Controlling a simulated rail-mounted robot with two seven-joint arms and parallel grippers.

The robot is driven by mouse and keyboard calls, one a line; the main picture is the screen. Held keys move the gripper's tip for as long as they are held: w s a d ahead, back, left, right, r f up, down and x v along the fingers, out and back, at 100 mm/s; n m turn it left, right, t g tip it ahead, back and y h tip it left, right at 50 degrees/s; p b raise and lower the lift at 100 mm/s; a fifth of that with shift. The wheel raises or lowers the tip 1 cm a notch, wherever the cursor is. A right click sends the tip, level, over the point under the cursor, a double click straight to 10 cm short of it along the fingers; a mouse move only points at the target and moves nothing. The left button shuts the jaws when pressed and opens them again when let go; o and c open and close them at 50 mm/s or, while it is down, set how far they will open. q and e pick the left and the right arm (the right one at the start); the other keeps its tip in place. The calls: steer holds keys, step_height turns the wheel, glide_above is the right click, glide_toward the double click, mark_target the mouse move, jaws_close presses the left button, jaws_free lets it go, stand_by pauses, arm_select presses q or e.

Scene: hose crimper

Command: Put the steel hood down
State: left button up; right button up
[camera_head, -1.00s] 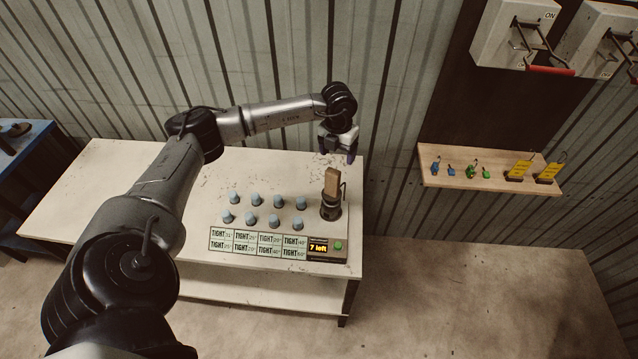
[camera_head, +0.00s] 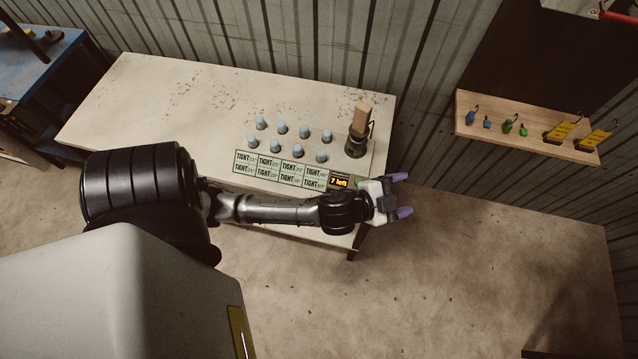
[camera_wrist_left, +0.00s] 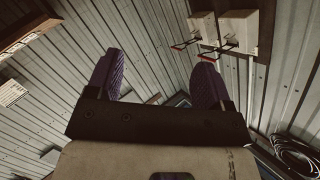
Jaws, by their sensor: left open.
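I cannot make out a steel hood for certain in either view. A dark cylindrical device (camera_head: 356,147) with a wooden block (camera_head: 361,115) on top stands at the right end of the white bench (camera_head: 160,100). My left gripper (camera_head: 402,195) is open and empty, off the bench's front right corner, with its purple fingers pointing right. Its fingers also show spread apart in the left wrist view (camera_wrist_left: 157,80), with nothing between them. My right gripper is not in view.
Several pale blue caps (camera_head: 304,131) stand behind green TIGHT labels (camera_head: 268,162) and a "7 left" display (camera_head: 339,183). A wooden wall shelf (camera_head: 475,132) holds padlocks and yellow tags (camera_head: 562,131). Switch boxes (camera_wrist_left: 238,28) hang on the wall.

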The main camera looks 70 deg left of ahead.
arm_select(q)
steer(key=s+d+f+n+g, duration=0.1)
steer(key=s+f+g, duration=0.3)
steer(key=s, duration=0.6)
steer(key=s+d+f+n+g, duration=0.2)
steer(key=s+f+g, duration=0.3)
steer(key=s+g, duration=0.3)
steer(key=s+n, duration=0.1)
steer(key=s, duration=0.2)
steer(key=shift+s+f+n+h, duration=0.2)
steer(key=shift+f+n+h, duration=0.1)
steer(key=shift+h, duration=0.1)
steer(key=shift+r, duration=0.1)
step_height(320, 180, up, 17)
steer(key=p, duration=1.7)
steer(key=shift+r, duration=0.1)
